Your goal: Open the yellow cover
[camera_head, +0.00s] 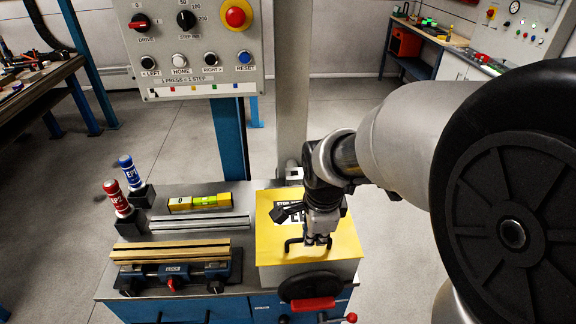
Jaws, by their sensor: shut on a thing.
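A black bar handle (292,245) stands on the cover. My gripper (318,242) points down over the middle of the cover and is shut on the handle. The fingertips are small here, and they hide part of the handle. The cover looks closed.
A black handwheel with a red grip (312,304) is on the box front. A control panel (195,50) hangs behind.

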